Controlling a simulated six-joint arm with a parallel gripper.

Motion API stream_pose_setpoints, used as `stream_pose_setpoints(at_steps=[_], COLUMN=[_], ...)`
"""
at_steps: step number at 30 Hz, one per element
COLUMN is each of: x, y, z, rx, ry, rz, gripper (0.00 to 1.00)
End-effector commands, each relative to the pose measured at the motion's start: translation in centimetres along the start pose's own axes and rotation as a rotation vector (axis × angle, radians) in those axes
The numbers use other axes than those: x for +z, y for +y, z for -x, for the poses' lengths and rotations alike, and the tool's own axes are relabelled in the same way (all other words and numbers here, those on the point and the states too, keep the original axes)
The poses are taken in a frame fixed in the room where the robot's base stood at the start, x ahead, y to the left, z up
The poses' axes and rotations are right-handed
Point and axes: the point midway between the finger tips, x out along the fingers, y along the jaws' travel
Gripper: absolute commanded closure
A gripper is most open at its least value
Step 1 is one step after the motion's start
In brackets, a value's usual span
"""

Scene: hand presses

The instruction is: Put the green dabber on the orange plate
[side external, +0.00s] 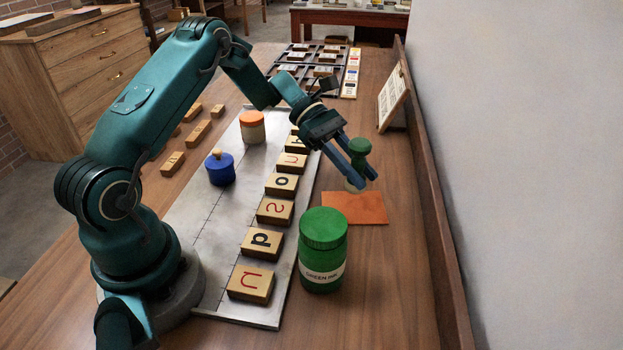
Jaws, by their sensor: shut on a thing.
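The green dabber (359,148) has a dark green knob and a pale pad at its lower end. My gripper (367,182) is shut on it, with blue fingers partly hiding its middle. The dabber looks about upright. The plate looks empty.
A green ink jar (322,255) stands just in front of the plate. A metal slab (211,235) carries several letter blocks (250,283), a blue pot (221,171) and an orange-lidded jar (252,130). A framed card (393,97) leans near the raised right edge (440,215).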

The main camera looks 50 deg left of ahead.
Motion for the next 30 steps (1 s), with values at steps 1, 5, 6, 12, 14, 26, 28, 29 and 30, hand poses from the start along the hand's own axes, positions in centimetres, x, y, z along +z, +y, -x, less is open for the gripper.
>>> stream_pose_setpoints(at_steps=[1, 5, 6, 12, 14, 26, 28, 29, 30], x=[-0.2, -1.9, -2.4, -3.6, -3.6, -3.8, -3.8, -3.8, -3.8], y=[0.0, 0.0, 0.0, 0.0, 0.0, 0.0, 0.0, 0.0, 0.0], z=[-0.3, -1.1, -1.4, -2.0, -1.9, -2.0, -2.0, -2.0, -2.0], rx=[-0.001, -0.002, -0.002, 0.000, 0.000, 0.000, 0.000, 0.000, 0.000], ry=[-0.001, -0.001, -0.001, 0.000, 0.000, 0.000, 0.000, 0.000, 0.000], rz=[0.001, 0.005, 0.003, -0.001, -0.002, -0.001, -0.001, -0.001, -0.001], gripper=[1.00, 1.00, 1.00, 1.00, 1.00, 0.42, 0.42, 0.42, 0.42])
